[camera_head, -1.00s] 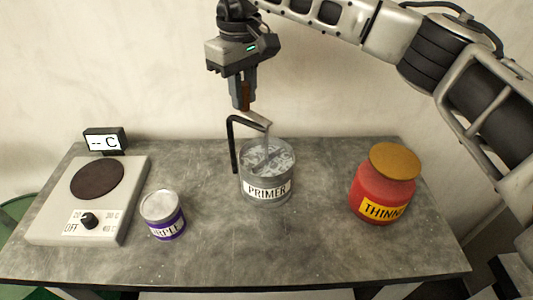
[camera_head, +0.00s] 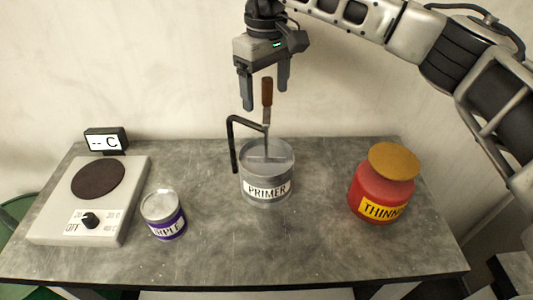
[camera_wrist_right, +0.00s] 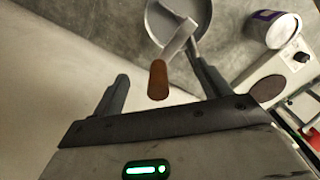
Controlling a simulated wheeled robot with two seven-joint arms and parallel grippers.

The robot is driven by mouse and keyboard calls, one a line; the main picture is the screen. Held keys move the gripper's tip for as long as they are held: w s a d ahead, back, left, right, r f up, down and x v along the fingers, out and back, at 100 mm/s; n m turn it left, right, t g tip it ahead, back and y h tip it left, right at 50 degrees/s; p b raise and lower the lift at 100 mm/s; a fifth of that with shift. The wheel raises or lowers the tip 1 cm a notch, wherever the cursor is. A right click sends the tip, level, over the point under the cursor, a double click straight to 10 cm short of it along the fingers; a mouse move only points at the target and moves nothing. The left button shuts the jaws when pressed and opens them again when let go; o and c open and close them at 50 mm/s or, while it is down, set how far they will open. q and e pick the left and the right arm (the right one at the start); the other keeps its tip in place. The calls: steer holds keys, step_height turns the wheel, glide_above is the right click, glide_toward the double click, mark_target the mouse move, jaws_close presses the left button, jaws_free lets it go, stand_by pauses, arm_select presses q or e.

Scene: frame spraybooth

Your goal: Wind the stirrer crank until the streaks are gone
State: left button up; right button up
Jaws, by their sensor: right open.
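The primer can (camera_head: 267,188) stands upright at the middle of the bench, and its paint surface (camera_head: 256,152) looks an even grey with no white streaks that I can make out. The stirrer crank's brown handle (camera_head: 267,91) stands up above the can, beside a bent black bracket (camera_head: 233,145). My right gripper (camera_head: 265,98) is open and empty above and behind the can, with its fingers apart either side of the handle's upper end in the picture. In the right wrist view the handle (camera_wrist_right: 158,80) lies between and beyond the open fingers, apparently touching neither. My left gripper is not in view.
A red thinner jar (camera_head: 381,190) with a tan lid stands to the right. A small purple-labelled can (camera_head: 163,215) and a hotplate (camera_head: 58,222) with a dial and display (camera_head: 106,140) stand to the left. The bench (camera_head: 300,245) is clear in front.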

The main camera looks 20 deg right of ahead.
mark_target(266, 74)
stand_by(0.4)
step_height(266, 74, up, 3)
steer(key=p, duration=0.2)
steer(key=shift+r+p, duration=0.15)
steer(key=shift+p, duration=0.15)
steer(key=shift+r, duration=2.4)
